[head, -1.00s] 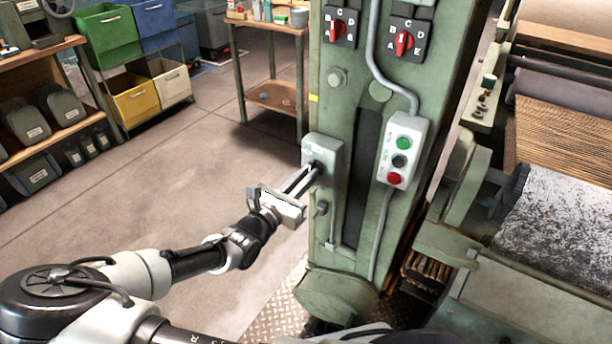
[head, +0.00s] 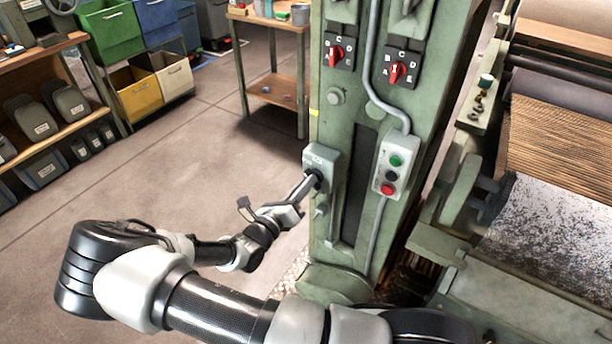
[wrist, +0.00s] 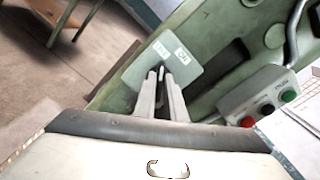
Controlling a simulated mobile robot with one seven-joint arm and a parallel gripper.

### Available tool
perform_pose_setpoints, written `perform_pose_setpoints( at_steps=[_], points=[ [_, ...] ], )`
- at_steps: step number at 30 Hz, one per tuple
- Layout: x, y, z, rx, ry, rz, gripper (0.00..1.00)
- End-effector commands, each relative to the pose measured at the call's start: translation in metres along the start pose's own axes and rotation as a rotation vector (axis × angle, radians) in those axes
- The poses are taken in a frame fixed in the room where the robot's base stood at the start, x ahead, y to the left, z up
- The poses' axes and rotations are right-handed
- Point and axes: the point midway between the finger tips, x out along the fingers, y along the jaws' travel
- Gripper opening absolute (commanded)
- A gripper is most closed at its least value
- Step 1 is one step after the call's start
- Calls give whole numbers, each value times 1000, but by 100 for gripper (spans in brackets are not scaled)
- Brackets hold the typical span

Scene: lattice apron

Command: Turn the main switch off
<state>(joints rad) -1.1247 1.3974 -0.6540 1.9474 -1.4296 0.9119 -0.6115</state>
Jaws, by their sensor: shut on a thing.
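The main switch box (head: 322,156) is a small pale green box on the left part of the green machine column. In the wrist view its plate (wrist: 190,62) carries two small white labels, too small to read surely. My gripper (head: 314,179) reaches the box from the lower left. In the wrist view my gripper (wrist: 161,78) has its two fingers closed around the switch's small lever (wrist: 161,72). The fingers hide most of the lever, and I cannot tell which label it points to.
A control box (head: 393,165) with green, black and red buttons is to the right, beside a conduit. Two red rotary selectors, left (head: 337,55) and right (head: 398,72), sit higher on the column. A wooden table (head: 270,88) stands behind. The floor at left is open.

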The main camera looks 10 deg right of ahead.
Motion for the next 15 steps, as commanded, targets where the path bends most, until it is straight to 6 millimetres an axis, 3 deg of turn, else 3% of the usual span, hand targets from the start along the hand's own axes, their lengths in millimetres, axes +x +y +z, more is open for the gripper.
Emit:
perform_pose_setpoints(
  at_steps=[15],
  points=[
    [0, 2, 1, -489, 0, -1, 0]
  ],
)
